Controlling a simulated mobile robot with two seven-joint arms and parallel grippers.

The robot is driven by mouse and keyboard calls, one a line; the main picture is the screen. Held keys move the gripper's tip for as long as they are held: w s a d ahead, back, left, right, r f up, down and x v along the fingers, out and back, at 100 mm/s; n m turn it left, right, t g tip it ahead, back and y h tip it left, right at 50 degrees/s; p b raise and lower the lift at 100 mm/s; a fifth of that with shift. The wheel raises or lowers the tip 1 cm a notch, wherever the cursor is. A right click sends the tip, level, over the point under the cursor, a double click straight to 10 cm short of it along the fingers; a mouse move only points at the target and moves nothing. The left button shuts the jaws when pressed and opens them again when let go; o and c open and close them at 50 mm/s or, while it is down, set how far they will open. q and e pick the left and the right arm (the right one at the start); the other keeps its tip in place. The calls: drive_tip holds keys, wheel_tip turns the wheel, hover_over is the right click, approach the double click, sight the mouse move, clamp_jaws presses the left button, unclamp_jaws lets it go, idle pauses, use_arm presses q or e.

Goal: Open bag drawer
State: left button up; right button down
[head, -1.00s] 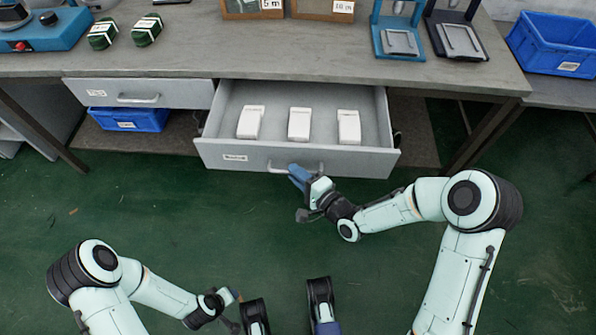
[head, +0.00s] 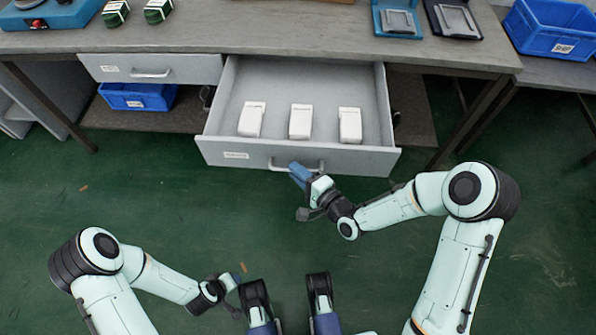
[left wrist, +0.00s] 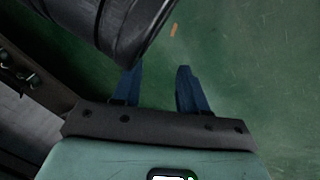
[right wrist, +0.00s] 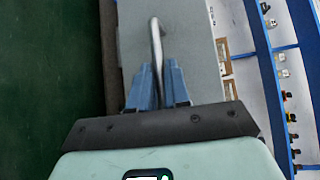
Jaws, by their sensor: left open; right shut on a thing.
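The bag drawer (head: 330,157) stands pulled out from under the workbench. Three white packs (head: 301,121) lie in a row inside it. Its bar handle (head: 308,167) is on the front panel and shows as a metal bar in the right wrist view (right wrist: 156,50). My right gripper (head: 298,172) is shut on this handle; its blue fingers (right wrist: 158,85) close around the bar in the right wrist view. My left gripper (left wrist: 157,85) is open and empty over the green floor, low at the left in the head view.
A second drawer (head: 190,69) to the left is closed, with a blue bin (head: 135,97) on the shelf below. The workbench top (head: 270,40) carries green-and-white items (head: 158,11) and a blue stand (head: 398,20). Another blue bin (head: 552,30) stands at right. Floor in front is open.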

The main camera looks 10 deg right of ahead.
drive_tip(key=c, duration=1.2)
unclamp_jaws()
drive_tip(key=shift+o, duration=0.2)
use_arm(q)
drive_tip(key=s+d+r+g+h+p, duration=0.1)
drive_tip(key=s+d+r+g+p, duration=0.1)
drive_tip(key=s, duration=0.4)
wheel_tip(320, 180, up, 3)
drive_tip(key=shift+s+d+f+m+p, duration=0.1)
drive_tip(key=shift+s+d+m+p, duration=0.25)
drive_tip(key=shift+d+p, duration=0.55)
use_arm(e)
drive_tip(key=v, duration=1.3)
drive_tip(key=shift+s, duration=0.2)
use_arm(q)
drive_tip(key=shift+a, duration=0.25)
use_arm(e)
drive_tip(key=shift+d+r, duration=0.1)
